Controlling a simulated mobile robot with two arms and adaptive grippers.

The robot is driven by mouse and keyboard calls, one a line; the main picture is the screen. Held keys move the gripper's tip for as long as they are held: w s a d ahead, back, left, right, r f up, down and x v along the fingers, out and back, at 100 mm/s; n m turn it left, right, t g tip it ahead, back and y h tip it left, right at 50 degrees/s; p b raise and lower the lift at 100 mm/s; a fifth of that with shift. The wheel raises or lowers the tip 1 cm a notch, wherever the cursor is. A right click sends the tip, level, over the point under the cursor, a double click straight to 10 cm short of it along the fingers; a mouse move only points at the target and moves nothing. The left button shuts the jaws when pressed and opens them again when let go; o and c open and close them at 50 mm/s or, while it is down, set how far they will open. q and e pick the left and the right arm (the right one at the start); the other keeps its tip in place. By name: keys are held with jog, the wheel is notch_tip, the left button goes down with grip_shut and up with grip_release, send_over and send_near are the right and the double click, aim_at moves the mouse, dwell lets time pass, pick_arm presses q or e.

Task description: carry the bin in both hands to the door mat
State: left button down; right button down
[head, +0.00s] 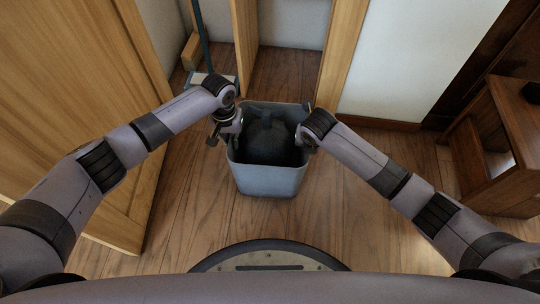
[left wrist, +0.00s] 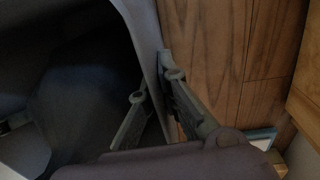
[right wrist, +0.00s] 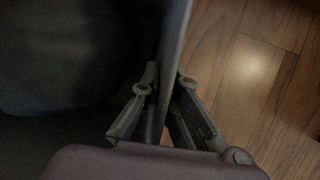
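The grey-blue bin (head: 268,182) is upright in the middle of the head view, with a dark rounded mass inside. My left gripper (head: 232,130) is at its left rim. In the left wrist view, its fingers (left wrist: 157,88) are on either side of the bin wall (left wrist: 148,50), closed on it. My right gripper (head: 303,137) is at the right rim. In the right wrist view, its fingers (right wrist: 165,85) pinch the bin wall (right wrist: 175,45) from both sides. I cannot tell whether the bin's base touches the floor. No door mat shows.
A wooden door panel (head: 75,90) stands at the left. A doorway with wooden jambs (head: 340,50) is beyond the bin. A broom (head: 205,40) leans by the left jamb. A brown wooden cabinet (head: 500,150) is at the right. Bare floor (head: 365,225) lies between bin and cabinet.

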pick_arm(q)
jog(key=shift+w+r, duration=0.1)
jog(key=shift+r, duration=0.05)
pick_arm(e)
jog(key=shift+w+r, duration=0.1)
jog(key=shift+r, duration=0.05)
dwell(0.6)
